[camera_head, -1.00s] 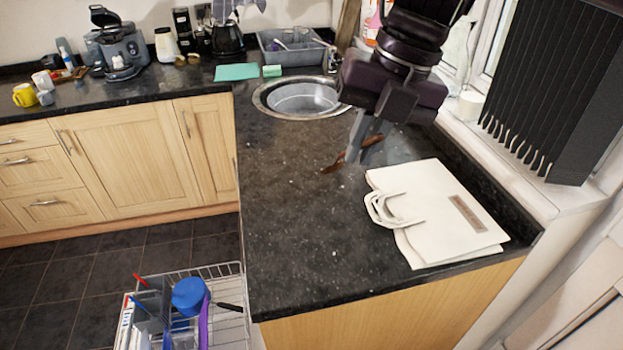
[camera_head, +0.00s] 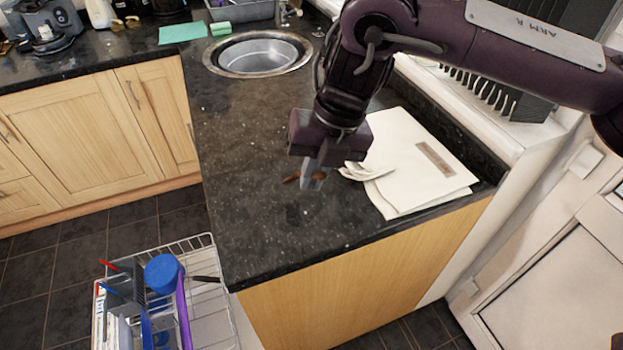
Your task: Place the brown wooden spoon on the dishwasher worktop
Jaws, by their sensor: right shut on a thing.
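The brown wooden spoon (camera_head: 291,179) is in the fingers of my right gripper (camera_head: 312,182), which is shut on it. The fingers hide the spoon's middle; a short brown piece shows on either side. The gripper points down over the black speckled worktop (camera_head: 255,215), to the left of the white paper bag's handles. I cannot tell whether the spoon touches the worktop or hangs just above it. My left gripper is out of view.
A white paper bag (camera_head: 420,150) lies flat at the right. The round sink (camera_head: 215,62) is at the back. An open dishwasher rack (camera_head: 225,300) with a blue cup (camera_head: 164,273) stands at lower left. The worktop's front part is clear.

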